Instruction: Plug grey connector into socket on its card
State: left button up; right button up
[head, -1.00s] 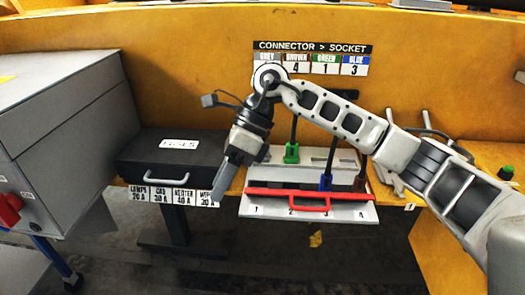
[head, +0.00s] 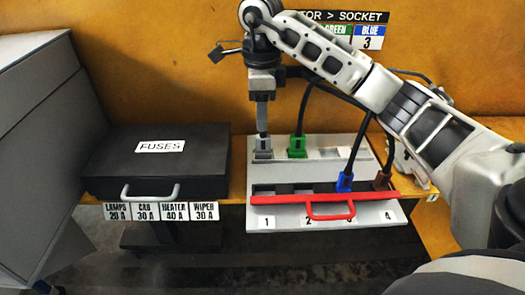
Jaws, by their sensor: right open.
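The grey connector (head: 263,150) stands upright in the back row of the white socket panel (head: 285,224), at its left end. My right gripper (head: 262,132) points straight down above it, open, with its fingertips at the connector's top. Whether they touch it I cannot tell. The front row has dark sockets (head: 284,189) behind a red bar (head: 280,198) with a handle, over labels 1 to 4. The card (head: 365,17) is largely covered by my right arm; blue 3 shows, but the grey entry is hidden. My left gripper is not in view.
The green connector (head: 297,147) stands close to the right of the grey one. The blue (head: 344,183) and brown (head: 382,180) connectors are at the front row's right, with black cables rising. A black fuses case (head: 160,165) sits left of the panel.

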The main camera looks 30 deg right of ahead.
aim_at(263, 136)
jog(key=shift+s+d+f+p, duration=0.1)
jog(key=shift+f+p, duration=0.15)
jog(key=shift+f, duration=1.4)
jog(key=shift+s+f+p, duration=0.1)
jog(key=shift+f+p, duration=0.1)
jog(key=shift+f, duration=1.45)
grip_shut()
